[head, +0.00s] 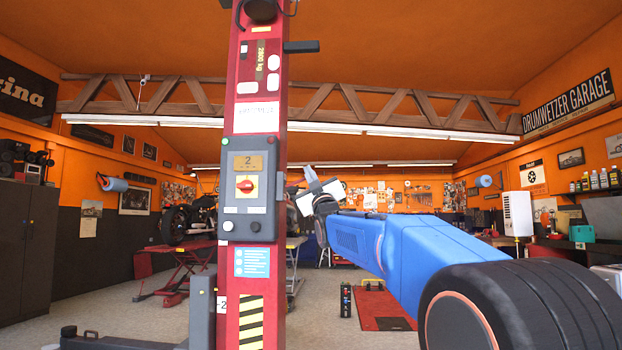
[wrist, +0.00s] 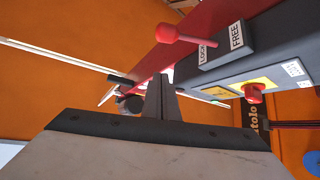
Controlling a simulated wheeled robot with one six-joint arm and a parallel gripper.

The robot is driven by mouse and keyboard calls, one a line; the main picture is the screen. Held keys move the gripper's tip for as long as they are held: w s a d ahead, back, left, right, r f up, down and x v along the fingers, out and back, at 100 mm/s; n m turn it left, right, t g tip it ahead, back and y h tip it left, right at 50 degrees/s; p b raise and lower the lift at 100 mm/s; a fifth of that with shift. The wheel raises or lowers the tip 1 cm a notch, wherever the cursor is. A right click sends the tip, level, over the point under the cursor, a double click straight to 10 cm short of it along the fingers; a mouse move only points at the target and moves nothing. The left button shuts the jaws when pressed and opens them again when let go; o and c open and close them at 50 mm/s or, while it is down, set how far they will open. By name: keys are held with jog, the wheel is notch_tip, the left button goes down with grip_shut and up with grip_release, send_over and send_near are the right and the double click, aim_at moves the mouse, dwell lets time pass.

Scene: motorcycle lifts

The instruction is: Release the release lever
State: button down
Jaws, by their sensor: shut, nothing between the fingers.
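The release lever (wrist: 185,36) shows at the top of the wrist view, with a red ball knob at its left end and a thin red shaft. Its shaft runs beside a dark block with white labels reading LOCK (wrist: 203,53) and FREE (wrist: 237,35). I cannot tell which label it is set to. My gripper (wrist: 162,88) is shut and empty, its fingers below the knob in the picture and apart from it. In the head view my gripper (head: 309,174) is just right of the red lift column (head: 259,110). The lever cannot be made out there.
A red button (wrist: 254,92) shows in the wrist view. Behind stand a red lift table (head: 175,275) and a dark cabinet (head: 28,235). The floor right of the column looks partly open.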

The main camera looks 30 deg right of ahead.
aim_at(300, 180)
jog(key=w+d+r, duration=0.1)
jog(key=w+d, duration=0.2)
jog(key=w, duration=0.2)
jog(key=shift+w, duration=0.4)
jog(key=shift+s+d+f+m+h, duration=0.1)
jog(key=shift+f+m+h, duration=0.05)
jog(key=shift+m+h, duration=0.25)
jog(key=shift+d+f+m+h, duration=0.1)
jog(key=shift+m+h, duration=0.2)
jog(key=shift+m, duration=0.2)
notch_tip(300, 180, down, 7)
jog(key=m+g+h, duration=0.7)
jog(key=m+h, duration=0.7)
jog(key=m, duration=0.2)
jog(key=shift+m+g, duration=0.3)
jog(key=shift+g, duration=0.1)
